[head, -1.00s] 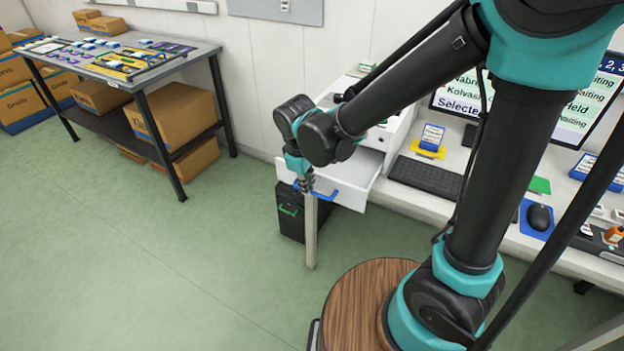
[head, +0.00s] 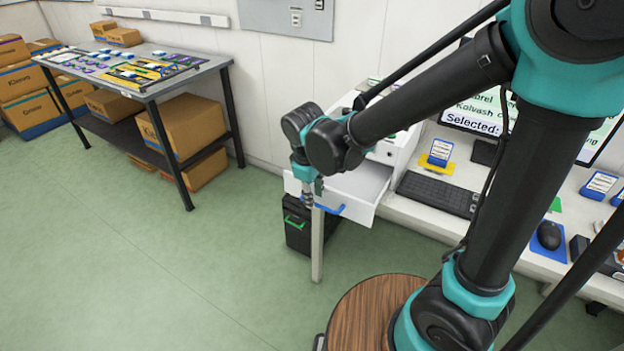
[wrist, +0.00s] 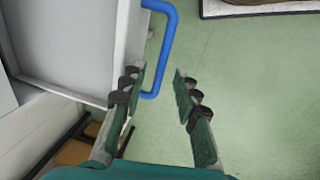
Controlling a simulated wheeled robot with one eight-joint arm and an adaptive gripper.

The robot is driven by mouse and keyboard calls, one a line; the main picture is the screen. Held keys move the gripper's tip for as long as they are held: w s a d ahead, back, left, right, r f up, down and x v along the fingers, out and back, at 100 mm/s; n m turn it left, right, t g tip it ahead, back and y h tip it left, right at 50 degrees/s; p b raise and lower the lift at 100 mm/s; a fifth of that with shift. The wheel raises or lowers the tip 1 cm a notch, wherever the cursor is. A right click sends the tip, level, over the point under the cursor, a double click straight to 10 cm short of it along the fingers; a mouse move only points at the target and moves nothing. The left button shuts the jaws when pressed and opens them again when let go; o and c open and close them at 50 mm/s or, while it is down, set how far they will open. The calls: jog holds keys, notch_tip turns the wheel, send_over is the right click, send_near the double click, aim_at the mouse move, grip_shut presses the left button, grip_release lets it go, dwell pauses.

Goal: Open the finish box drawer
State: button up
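The white drawer (head: 362,188) is pulled out from the white box (head: 396,148) on the desk, and its inside looks empty where it shows. Its blue handle (head: 336,210) is on the front face. In the wrist view the drawer (wrist: 75,45) fills the left side. The blue handle (wrist: 168,40) reaches down beside the left finger, its lower end near the gap between the fingers. My gripper (wrist: 158,83) has its fingers well apart and grips nothing. In the head view my gripper (head: 308,200) hangs at the drawer front, its fingers partly hard to make out.
A black unit with a green handle (head: 297,222) stands under the drawer, next to a desk leg (head: 317,250). The keyboard (head: 437,193) and mouse (head: 549,235) lie on the desk to the right. A grey table (head: 150,80) stands at the left. The green floor between is clear.

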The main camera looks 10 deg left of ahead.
notch_tip(320, 180, up, 10)
jog(key=s, duration=0.1)
jog(key=shift+s+a, duration=0.35)
jog(key=shift+s, duration=0.05)
jog(key=shift+r, duration=0.1)
jog(key=w+d+f+m+t, duration=0.2)
jog(key=w+d+m, duration=0.25)
jog(key=d, duration=0.55)
jog(key=w+d+f+m+t+y, duration=0.15)
jog(key=w+d+m, duration=0.3)
jog(key=d, duration=0.55)
jog(key=w+d+f+m+t+h, duration=0.1)
jog(key=w+d+f+m+t, duration=0.3)
jog(key=d, duration=0.7)
jog(key=s+f+g, duration=0.2)
jog(key=s, duration=0.4)
jog(key=s+f+m+g, duration=0.1)
jog(key=s+f+g, duration=0.2)
jog(key=s, duration=0.4)
jog(key=shift+s+d+f, duration=0.25)
jog(key=shift+f, duration=0.1)
